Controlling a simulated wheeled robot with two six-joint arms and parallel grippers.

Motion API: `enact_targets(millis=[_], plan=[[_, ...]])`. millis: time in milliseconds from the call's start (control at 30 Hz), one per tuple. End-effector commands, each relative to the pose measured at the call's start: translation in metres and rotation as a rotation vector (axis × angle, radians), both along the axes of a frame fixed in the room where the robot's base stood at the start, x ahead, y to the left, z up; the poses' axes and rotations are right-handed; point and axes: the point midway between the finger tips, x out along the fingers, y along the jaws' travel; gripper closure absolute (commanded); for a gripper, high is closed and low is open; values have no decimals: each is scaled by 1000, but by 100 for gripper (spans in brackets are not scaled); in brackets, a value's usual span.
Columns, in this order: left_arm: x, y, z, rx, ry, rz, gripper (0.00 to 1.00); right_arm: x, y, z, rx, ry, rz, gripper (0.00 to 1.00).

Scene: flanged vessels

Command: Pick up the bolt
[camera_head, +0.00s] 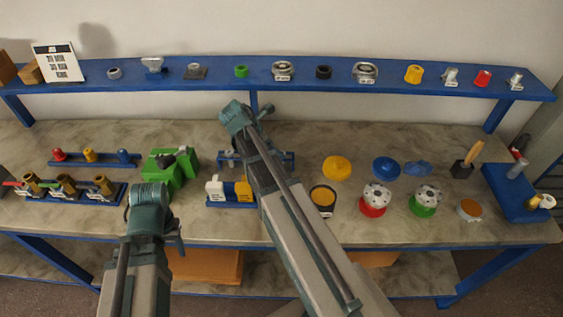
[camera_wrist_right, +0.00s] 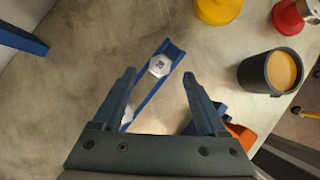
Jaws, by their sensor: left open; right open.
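A silver hex-headed bolt (camera_wrist_right: 160,66) stands in a narrow blue rack (camera_wrist_right: 173,50) in the right wrist view. Its head carries a dark mark. A second silver bolt head (camera_wrist_right: 127,114) shows lower in the same rack, beside the left finger. My right gripper (camera_wrist_right: 159,76) is open over the rack, with the first bolt between the lines of its fingertips and nothing held. In the head view my right arm hides that gripper and part of the rack (camera_head: 288,158). My left gripper (camera_head: 177,238) hangs at the table's front edge, with its fingers barely visible.
A black cup with orange contents (camera_head: 323,200) stands right of my right arm. White and yellow bottles (camera_head: 241,190) and a green fixture (camera_head: 174,170) stand nearby. Red and green flanged vessels (camera_head: 424,202) are to the right. A blue shelf (camera_head: 300,82) runs along the back.

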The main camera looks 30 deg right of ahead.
Motion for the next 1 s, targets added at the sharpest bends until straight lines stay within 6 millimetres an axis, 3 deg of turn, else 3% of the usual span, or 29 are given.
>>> enact_targets(millis=[33, 167, 467, 867, 1000], plan=[[0, 0, -12, 0, 0, 0, 50, 0, -7, -12, 0, -1, -3, 25], [0, 0, -25, 0, 0, 0, 50, 1, -15, -25, 0, 0, -1, 25], [0, 0, -25, 0, 0, 0, 50, 1, -18, -25, 0, 1, -1, 25], [0, 0, -25, 0, 0, 0, 50, 1, -18, -25, 0, 0, -1, 97], [0, 0, -25, 0, 0, 0, 50, 1, -18, -25, 0, 1, -1, 100]])
